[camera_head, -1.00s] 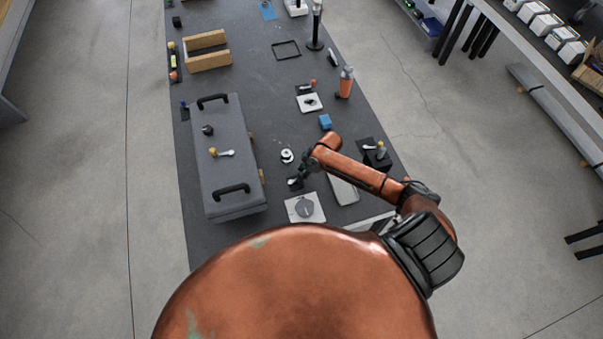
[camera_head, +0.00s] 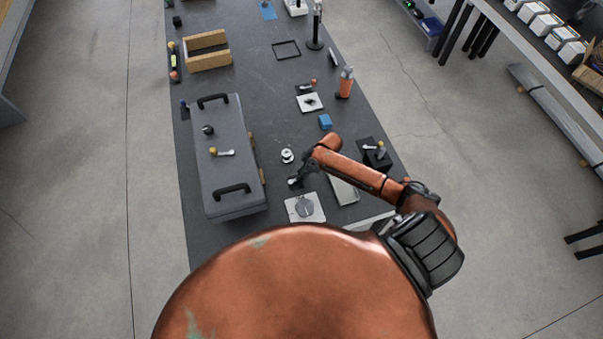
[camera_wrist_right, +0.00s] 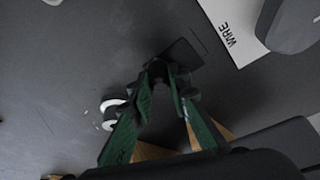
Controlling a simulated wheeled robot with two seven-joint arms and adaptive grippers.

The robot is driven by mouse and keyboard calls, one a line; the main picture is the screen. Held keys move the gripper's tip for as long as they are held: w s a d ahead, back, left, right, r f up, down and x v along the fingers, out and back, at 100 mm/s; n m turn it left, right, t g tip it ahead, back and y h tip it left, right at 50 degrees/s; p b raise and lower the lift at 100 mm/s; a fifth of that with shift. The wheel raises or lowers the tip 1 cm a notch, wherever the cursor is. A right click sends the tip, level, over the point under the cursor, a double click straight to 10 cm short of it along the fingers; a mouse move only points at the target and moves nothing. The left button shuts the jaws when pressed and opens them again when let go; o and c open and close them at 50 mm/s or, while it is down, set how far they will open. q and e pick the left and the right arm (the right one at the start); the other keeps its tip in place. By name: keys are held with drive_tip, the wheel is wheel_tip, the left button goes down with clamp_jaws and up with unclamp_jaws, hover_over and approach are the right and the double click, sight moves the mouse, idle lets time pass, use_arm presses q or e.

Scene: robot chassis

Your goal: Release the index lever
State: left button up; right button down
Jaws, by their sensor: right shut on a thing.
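My right gripper (camera_head: 297,181) is low over the near part of the dark bench, between the white spool and the white plate with a grey disc. In the right wrist view its green-sided fingers (camera_wrist_right: 160,77) close together at the tips on a small dark thing, apparently the index lever. The fingers hide most of it, so its shape and angle cannot be told. A dark square base plate (camera_wrist_right: 183,52) shows just beyond the fingertips. My left gripper is not in view.
The white plate (camera_head: 292,212), marked WIRE, lies close to the gripper, and the white spool (camera_head: 287,155) stands just beyond it. A grey case with black handles (camera_head: 225,175) is on the left. A pale tray (camera_head: 345,190) lies under my right arm.

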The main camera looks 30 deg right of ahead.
drive_tip(key=p, duration=0.1)
drive_tip(key=s+m+p, duration=0.1)
drive_tip(key=shift+a+r+m+h+p, duration=0.1)
drive_tip(key=shift+r+m+h+p, duration=0.05)
drive_tip(key=shift+m+h+p, duration=0.2)
drive_tip(key=shift+p, duration=0.3)
drive_tip(key=shift+f+m, duration=0.2)
drive_tip(key=shift+m, duration=0.05)
drive_tip(key=c, duration=1.8)
unclamp_jaws()
drive_tip(key=shift+r, duration=0.1)
drive_tip(key=v, duration=1.2)
drive_tip(key=shift+s, duration=0.2)
